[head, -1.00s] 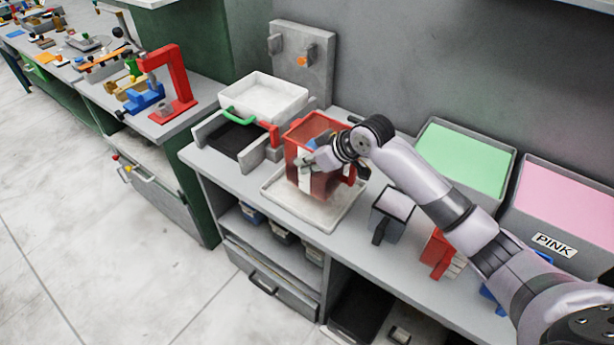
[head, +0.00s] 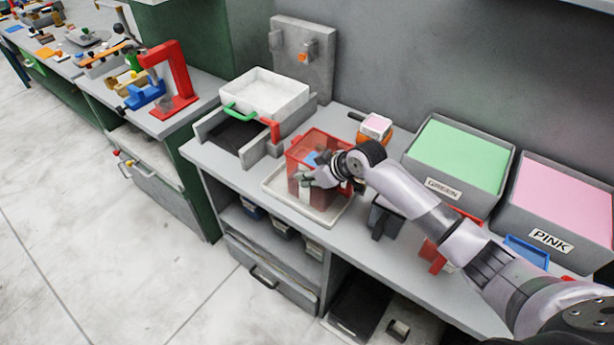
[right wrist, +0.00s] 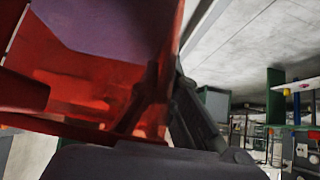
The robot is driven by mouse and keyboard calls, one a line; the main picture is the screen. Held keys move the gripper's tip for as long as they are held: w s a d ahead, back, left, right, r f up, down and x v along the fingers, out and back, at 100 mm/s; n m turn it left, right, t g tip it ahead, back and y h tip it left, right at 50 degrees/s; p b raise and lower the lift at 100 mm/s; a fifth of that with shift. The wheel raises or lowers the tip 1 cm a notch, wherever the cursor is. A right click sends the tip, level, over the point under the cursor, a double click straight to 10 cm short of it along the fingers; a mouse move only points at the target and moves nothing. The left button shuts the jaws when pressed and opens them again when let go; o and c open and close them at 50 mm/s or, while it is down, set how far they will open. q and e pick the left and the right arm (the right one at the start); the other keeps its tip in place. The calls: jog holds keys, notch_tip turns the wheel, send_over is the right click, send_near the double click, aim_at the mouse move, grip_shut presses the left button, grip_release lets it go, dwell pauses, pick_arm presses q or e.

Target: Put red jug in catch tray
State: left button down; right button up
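The translucent red jug (head: 303,158) stands roughly upright over the shallow whitish catch tray (head: 275,186) on the bench. Its base appears down inside the tray, but I cannot tell whether it touches the floor. My right gripper (head: 316,171) is at the jug's front right side, partly covering it. In the right wrist view the red jug (right wrist: 90,85) fills the upper left, with one dark finger beside it and dark shapes showing through the red wall. The gripper appears shut on it. My left gripper is not in view.
A white container (head: 265,95) with a green handle sits left of the tray, on a grey stand. A grey block (head: 387,215) and a red item (head: 433,255) stand to the right. Green (head: 460,155) and pink (head: 565,205) bins line the wall. An orange-and-white item (head: 375,128) stands behind.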

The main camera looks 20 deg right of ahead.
jog(key=shift+o, duration=2.3)
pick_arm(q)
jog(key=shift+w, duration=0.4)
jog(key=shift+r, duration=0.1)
